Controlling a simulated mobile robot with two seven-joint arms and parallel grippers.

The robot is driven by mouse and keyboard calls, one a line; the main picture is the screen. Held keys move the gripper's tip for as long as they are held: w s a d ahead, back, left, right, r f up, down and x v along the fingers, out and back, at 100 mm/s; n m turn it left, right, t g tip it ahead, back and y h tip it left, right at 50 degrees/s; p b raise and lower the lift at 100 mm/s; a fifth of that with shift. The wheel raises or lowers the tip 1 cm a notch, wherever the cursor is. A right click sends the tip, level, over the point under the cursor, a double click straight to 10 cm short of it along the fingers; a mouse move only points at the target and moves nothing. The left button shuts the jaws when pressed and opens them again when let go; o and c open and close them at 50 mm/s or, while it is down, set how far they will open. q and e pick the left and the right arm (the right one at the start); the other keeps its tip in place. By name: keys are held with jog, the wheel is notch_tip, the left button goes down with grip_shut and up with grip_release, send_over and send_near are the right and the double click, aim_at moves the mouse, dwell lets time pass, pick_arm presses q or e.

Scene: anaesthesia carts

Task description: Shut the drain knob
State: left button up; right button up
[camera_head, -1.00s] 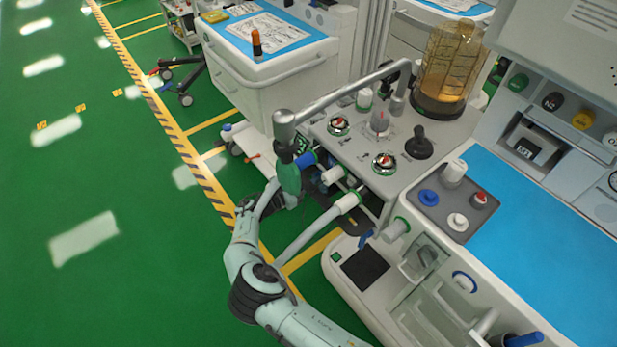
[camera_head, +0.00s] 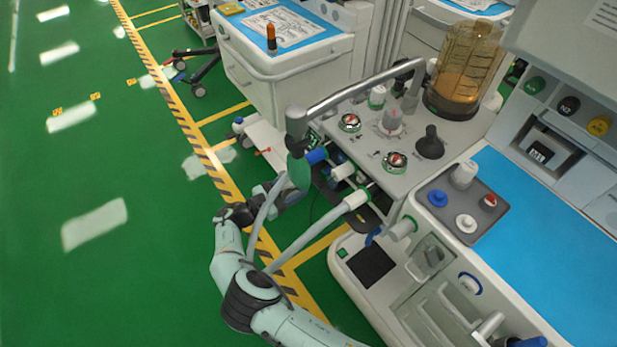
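The anaesthesia machine's breathing unit (camera_head: 383,135) carries several knobs, round gauges and a grey swing arm on top. White and blue hose ports and grey hoses (camera_head: 322,226) show on its left side. A small blue lever (camera_head: 373,237) sits beside a white cylinder (camera_head: 403,229) below the ports. I cannot tell which part is the drain knob; it may be this lever or hidden. My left arm reaches up from the bottom. Its gripper (camera_head: 285,192) is beside the ports, partly behind the hoses and green bag (camera_head: 299,172). Its fingers are unclear. My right gripper is out of view.
A clear amber-tinted bellows dome (camera_head: 466,65) stands on the unit. A blue worktop (camera_head: 545,245) lies to the right. Another white cart (camera_head: 283,88) stands behind. Open green floor (camera_head: 100,170) with a striped yellow line lies to the left.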

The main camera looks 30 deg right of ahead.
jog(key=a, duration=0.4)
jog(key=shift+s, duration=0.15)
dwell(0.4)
